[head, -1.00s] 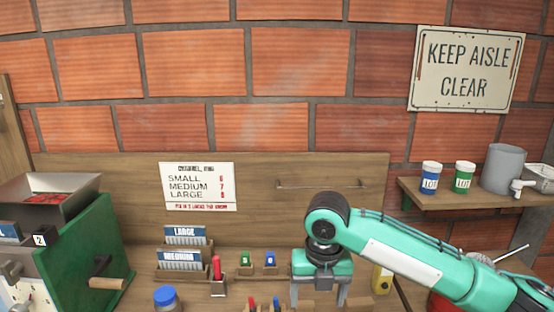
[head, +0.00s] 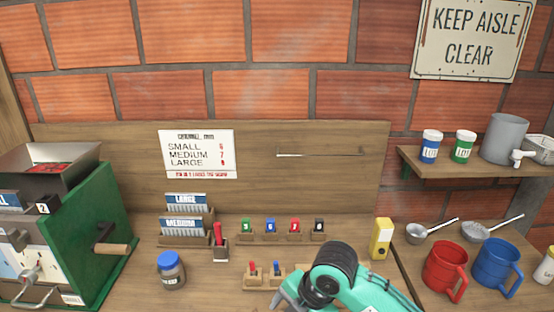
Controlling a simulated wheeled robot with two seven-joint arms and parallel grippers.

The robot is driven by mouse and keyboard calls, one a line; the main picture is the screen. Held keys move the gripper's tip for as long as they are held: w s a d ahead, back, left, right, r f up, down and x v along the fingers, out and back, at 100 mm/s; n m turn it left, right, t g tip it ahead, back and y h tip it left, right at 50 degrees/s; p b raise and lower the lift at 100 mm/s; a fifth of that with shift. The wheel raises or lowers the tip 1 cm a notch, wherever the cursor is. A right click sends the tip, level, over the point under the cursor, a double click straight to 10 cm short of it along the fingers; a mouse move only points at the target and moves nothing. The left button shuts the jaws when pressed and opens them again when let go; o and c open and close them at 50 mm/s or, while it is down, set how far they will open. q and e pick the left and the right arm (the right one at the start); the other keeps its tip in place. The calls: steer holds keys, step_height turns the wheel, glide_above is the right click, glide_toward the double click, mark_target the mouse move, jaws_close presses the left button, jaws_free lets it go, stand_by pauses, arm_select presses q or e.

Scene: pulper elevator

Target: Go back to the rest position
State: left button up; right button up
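My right arm comes in from the lower right, and its dark wrist joint is near the bottom centre of the head view. A small teal part of my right gripper (head: 290,292) shows at the bottom edge, above the front of the bench. Its fingers are hidden or cut off by the frame, so I cannot see whether they are apart or hold anything. My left gripper is not in view.
A green machine (head: 98,235) with a hopper stands left. A jar (head: 171,272), card holders (head: 184,228), a red marker (head: 219,238) and a peg rack (head: 283,236) are on the bench. A yellow block (head: 381,238), red mug (head: 445,268) and blue mug (head: 497,265) stand right.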

steer(key=s+d+f+m+t+h, duration=0.1)
steer(key=s+d+f+m+h, duration=0.1)
steer(key=s+d+f+m, duration=0.75)
steer(key=s+d+f+m+t+h, duration=0.15)
steer(key=s+d+f+m, duration=0.35)
steer(key=s+d+m, duration=0.85)
steer(key=w+a+f+m+g+b, duration=0.1)
steer(key=a+f, duration=0.1)
steer(key=f, duration=1.5)
steer(key=w+a+f+m+g+b, duration=0.1)
steer(key=f+b, duration=0.1)
steer(key=f, duration=1.4)
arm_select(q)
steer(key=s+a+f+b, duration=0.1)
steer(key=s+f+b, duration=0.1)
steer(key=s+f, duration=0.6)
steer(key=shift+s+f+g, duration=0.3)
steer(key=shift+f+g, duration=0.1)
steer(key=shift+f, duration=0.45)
arm_select(e)
steer(key=s+d+f, duration=0.3)
steer(key=s+f, duration=1.6)
steer(key=f, duration=0.3)
steer(key=shift+f+g, duration=0.25)
steer(key=shift+g, duration=0.1)
